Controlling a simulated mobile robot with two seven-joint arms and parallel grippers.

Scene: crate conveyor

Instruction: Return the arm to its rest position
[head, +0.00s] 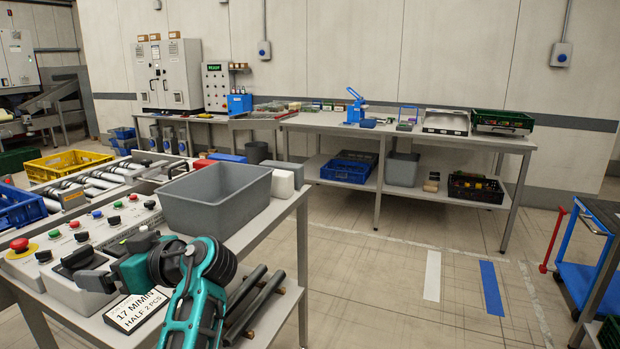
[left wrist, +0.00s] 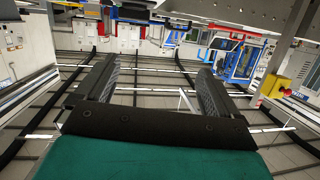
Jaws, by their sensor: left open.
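My left arm (head: 195,300) is teal and black and rises from the bottom of the head view. It bends left at a black joint over the control console (head: 130,215). My left gripper (head: 82,270) is in front of the console's lower part, beside a white sign (head: 138,309). Whether it touches the console cannot be told. In the left wrist view the two dark fingers of the gripper (left wrist: 155,76) stand wide apart with nothing between them. My right gripper is not in view.
A grey bin (head: 215,215) stands on the table right behind my arm. A red emergency button (head: 20,244) and several small buttons are on the console. A roller conveyor (head: 85,188) with a yellow crate (head: 68,158) lies behind. Open floor (head: 400,270) is to the right.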

